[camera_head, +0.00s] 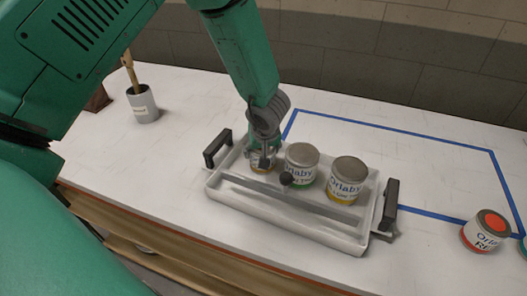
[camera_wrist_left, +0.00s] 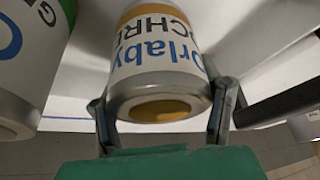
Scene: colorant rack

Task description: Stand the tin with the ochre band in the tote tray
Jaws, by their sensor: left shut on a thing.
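My left gripper (camera_head: 264,152) is shut on the tin with the ochre band (camera_wrist_left: 158,60); its fingers (camera_wrist_left: 165,115) lie on both sides of the tin in the left wrist view, where the label reads "OCHRE". In the head view this tin (camera_head: 262,168) is mostly hidden behind the gripper. It looks upright, inside the left end of the pale tote tray (camera_head: 290,222). I cannot tell whether its base touches the tray floor. My right gripper is not in view.
A green-banded tin (camera_head: 301,166) and a yellow-banded tin (camera_head: 346,181) stand in the tray, right of the held tin. The tray has dark end handles (camera_head: 217,148). A red tin (camera_head: 485,232) stands at right. A grey pot (camera_head: 143,104) stands at left. Blue tape (camera_head: 400,131) outlines clear table behind.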

